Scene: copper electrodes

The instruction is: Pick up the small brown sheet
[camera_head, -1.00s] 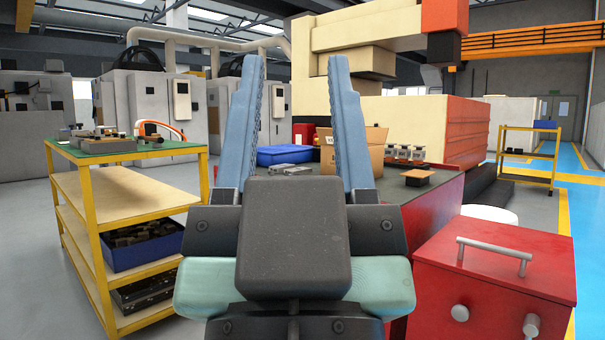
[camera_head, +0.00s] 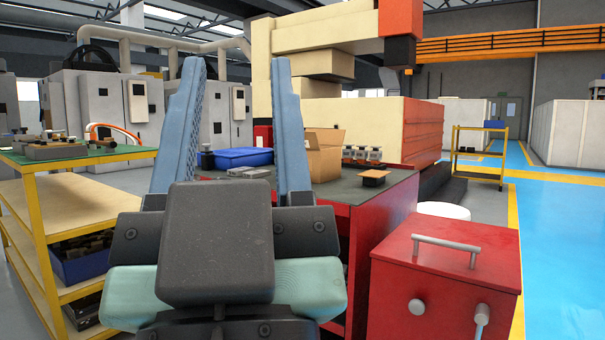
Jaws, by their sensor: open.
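A small flat brown piece (camera_head: 374,173), which looks like the brown sheet, lies on a dark block at the right side of the dark-topped red workbench (camera_head: 345,190). My gripper (camera_head: 237,65) is open and empty in the foreground, its two blue fingers pointing up and wide apart. The brown piece is to the right of the right finger and farther away, apart from the gripper. The gripper hides part of the bench top.
On the bench are a cardboard box (camera_head: 324,160), a blue tray (camera_head: 242,157) and several small metal blocks (camera_head: 360,154). A red cabinet with a handle (camera_head: 445,275) stands at front right. A yellow shelf cart (camera_head: 45,215) is at left. Open blue floor (camera_head: 560,220) lies far right.

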